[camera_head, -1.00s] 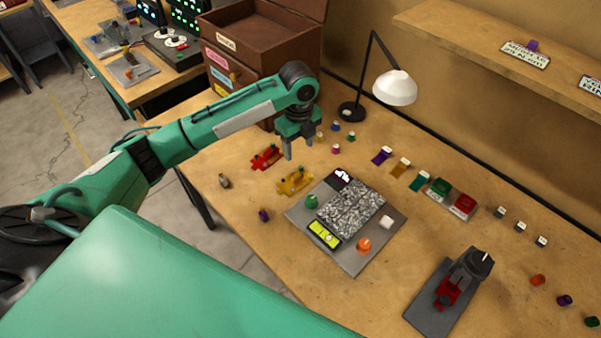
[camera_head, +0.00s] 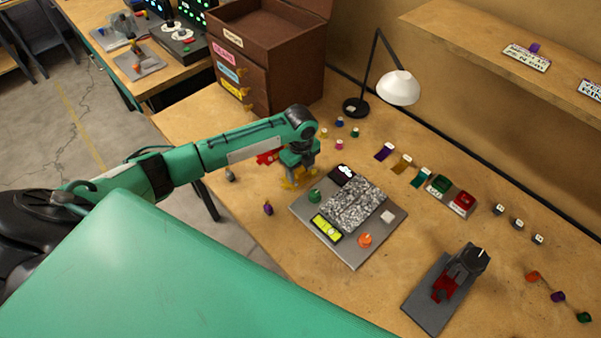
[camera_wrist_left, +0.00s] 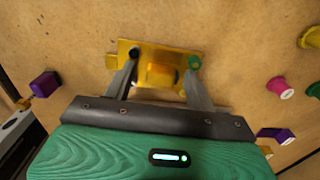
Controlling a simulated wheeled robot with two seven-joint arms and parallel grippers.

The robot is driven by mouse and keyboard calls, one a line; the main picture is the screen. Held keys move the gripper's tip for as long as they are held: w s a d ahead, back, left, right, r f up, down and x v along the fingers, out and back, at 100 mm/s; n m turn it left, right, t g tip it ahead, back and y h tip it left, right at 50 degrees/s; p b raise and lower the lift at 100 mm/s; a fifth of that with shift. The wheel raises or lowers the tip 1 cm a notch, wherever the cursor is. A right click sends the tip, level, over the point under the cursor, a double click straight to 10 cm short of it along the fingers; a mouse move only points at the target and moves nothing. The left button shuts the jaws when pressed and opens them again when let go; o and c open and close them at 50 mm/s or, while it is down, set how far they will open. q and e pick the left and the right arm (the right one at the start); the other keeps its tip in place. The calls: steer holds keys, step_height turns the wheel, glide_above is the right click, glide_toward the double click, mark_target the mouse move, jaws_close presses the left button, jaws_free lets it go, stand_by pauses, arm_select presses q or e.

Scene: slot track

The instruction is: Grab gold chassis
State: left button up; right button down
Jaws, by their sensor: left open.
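The gold chassis (camera_wrist_left: 165,68) lies on the wooden table, a yellow-gold plate with a raised block, a dark knob at its left and a green ring at its right. My left gripper (camera_wrist_left: 160,85) is open above it, its two fingers on either side of the raised block; I cannot tell whether they touch it. In the head view the left gripper (camera_head: 299,178) points down over the gold chassis (camera_head: 288,184), hiding much of it. The red chassis (camera_head: 267,157) lies just behind, partly hidden by the arm. My right gripper is not in view.
A grey board (camera_head: 333,247) with a patterned panel lies close to the right of the chassis. Small coloured pegs and a purple piece (camera_head: 268,208) lie nearby.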

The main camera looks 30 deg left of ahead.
arm_select(q)
steer(key=c, duration=1.1)
steer(key=shift+r, duration=0.1)
